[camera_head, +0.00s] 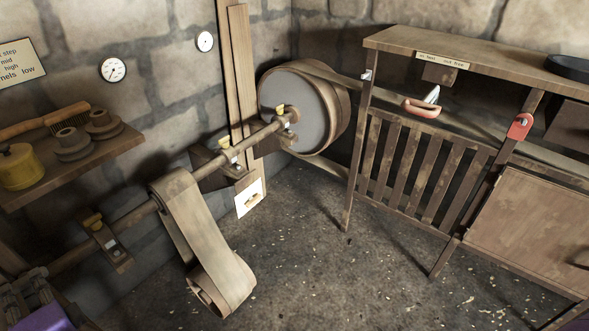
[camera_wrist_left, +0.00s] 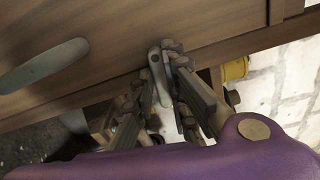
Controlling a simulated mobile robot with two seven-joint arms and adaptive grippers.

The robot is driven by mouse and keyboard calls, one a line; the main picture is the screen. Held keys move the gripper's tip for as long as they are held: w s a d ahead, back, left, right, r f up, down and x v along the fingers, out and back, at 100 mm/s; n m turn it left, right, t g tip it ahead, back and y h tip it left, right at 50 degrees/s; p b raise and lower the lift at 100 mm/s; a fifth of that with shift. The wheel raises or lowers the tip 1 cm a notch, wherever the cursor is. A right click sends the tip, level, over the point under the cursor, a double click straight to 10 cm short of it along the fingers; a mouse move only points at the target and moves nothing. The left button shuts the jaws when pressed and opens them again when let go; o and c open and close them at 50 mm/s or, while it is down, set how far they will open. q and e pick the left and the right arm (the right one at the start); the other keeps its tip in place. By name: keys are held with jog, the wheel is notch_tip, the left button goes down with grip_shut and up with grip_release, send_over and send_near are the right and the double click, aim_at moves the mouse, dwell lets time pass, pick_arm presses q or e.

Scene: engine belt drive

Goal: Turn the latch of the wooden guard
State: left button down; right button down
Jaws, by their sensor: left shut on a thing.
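In the left wrist view, a wooden panel (camera_wrist_left: 130,50), which looks like the guard, fills the top. A small grey metal latch (camera_wrist_left: 158,78) sits at its lower edge. My left gripper (camera_wrist_left: 164,60) is shut on this latch, with one finger on each side. The fingers hide part of the latch. In the head view my left gripper (camera_head: 17,290) shows at the lower left edge, and the guard and latch cannot be made out there. My right gripper is out of view.
A grey rounded handle (camera_wrist_left: 42,66) is on the panel. In the head view a shaft (camera_head: 128,219) with a hanging belt (camera_head: 205,235) and large pulley (camera_head: 297,105) runs beside my left gripper. A shelf (camera_head: 75,170) is above. The floor (camera_head: 330,270) at centre is clear.

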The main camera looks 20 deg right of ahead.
pick_arm(q)
jog(key=shift+f+n, duration=0.15)
jog(key=shift+n, duration=0.25)
jog(key=shift+b, duration=0.35)
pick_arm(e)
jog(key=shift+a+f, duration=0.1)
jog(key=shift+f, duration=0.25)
pick_arm(q)
jog(key=shift+n, duration=0.4)
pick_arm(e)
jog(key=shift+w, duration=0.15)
pick_arm(q)
jog(key=c, duration=1.9)
grip_release()
jog(key=shift+c, duration=0.2)
jog(key=shift+o, duration=1)
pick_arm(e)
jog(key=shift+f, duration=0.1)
pick_arm(q)
jog(key=shift+s, duration=0.15)
jog(key=v, duration=1.1)
jog(key=shift+s+d, duration=0.3)
jog(key=shift+d, duration=0.05)
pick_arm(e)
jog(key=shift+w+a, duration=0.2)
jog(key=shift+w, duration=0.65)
